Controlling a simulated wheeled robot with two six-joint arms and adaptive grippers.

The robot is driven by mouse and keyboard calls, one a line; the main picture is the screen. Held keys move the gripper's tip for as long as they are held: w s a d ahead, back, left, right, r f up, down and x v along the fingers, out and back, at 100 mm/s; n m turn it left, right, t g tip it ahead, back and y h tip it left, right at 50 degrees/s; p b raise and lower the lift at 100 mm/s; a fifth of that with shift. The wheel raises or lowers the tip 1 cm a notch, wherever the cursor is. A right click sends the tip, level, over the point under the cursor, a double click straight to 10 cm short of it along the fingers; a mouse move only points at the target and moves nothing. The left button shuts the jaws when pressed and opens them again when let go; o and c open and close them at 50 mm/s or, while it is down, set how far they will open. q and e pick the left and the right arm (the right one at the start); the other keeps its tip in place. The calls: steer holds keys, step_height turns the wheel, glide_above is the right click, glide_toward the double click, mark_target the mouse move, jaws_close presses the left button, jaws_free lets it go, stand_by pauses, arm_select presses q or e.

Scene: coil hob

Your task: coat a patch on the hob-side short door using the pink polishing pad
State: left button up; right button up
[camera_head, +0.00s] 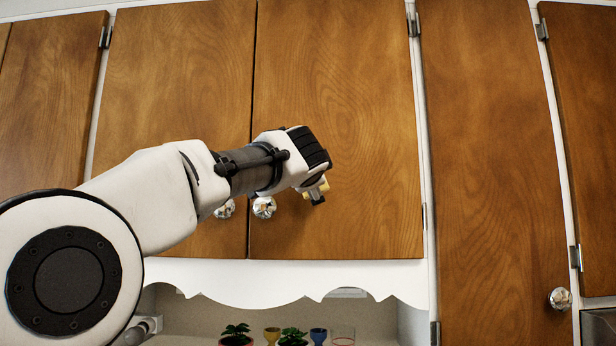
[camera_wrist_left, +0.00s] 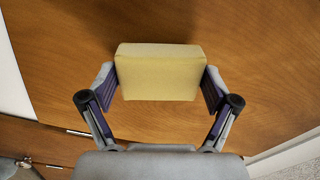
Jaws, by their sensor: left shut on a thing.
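My left gripper (camera_head: 318,190) is in front of the lower middle of a short wooden door (camera_head: 340,110), the right one of a pair. In the left wrist view its two fingers (camera_wrist_left: 160,88) are shut on the sides of a block-shaped pad (camera_wrist_left: 158,72). The pad looks yellow, not pink. In the head view only small yellow bits of it show by the fingers. Wood (camera_wrist_left: 250,50) fills most of the wrist view behind the pad; whether the pad touches it I cannot tell. No coated patch shows on the door. My right gripper is not in view.
Two round metal knobs (camera_head: 264,207) sit low where the paired doors meet, close to my left wrist. A tall wooden door (camera_head: 490,150) stands to the right. Below is a white scalloped trim (camera_head: 270,285), with plants (camera_head: 236,335) and cups (camera_head: 318,336) under it.

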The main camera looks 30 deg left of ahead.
arm_select(q)
steer(key=shift+w+a, duration=0.3)
steer(key=shift+w, duration=0.25)
steer(key=shift+w+a+p, duration=0.15)
steer(key=shift+p, duration=0.15)
